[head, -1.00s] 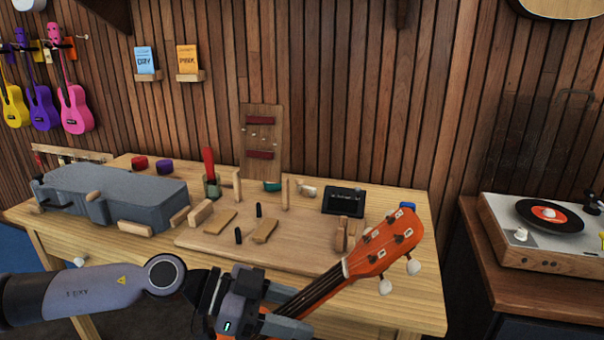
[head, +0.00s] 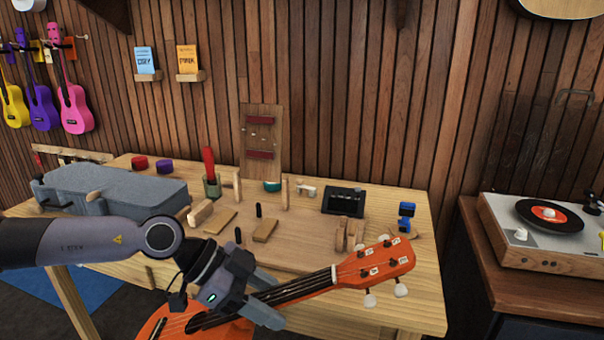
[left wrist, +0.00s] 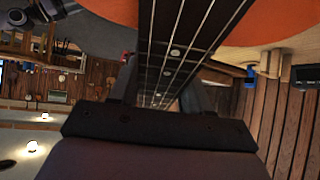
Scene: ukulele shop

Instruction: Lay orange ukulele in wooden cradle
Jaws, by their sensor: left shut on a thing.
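The orange ukulele (head: 376,265) is held in front of the workbench, its head pointing right and up and its body low at the bottom edge, partly cut off. My left gripper (head: 272,298) is shut around its dark neck. In the left wrist view the strings and fretboard (left wrist: 172,50) run between the fingers, with the orange body at the top. A pale wooden board (head: 290,258) on the bench carries upright pegs, flat pads and paired blocks (head: 350,234); it appears to be the cradle. My forearm and the ukulele hide parts of it. My right gripper is not in view.
A grey case-like block (head: 115,190) fills the bench's left side. A dark device (head: 344,201), a blue clip-like item (head: 406,214) and a green cup with a red-handled tool (head: 211,184) stand on the bench. A record player (head: 545,230) stands at right.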

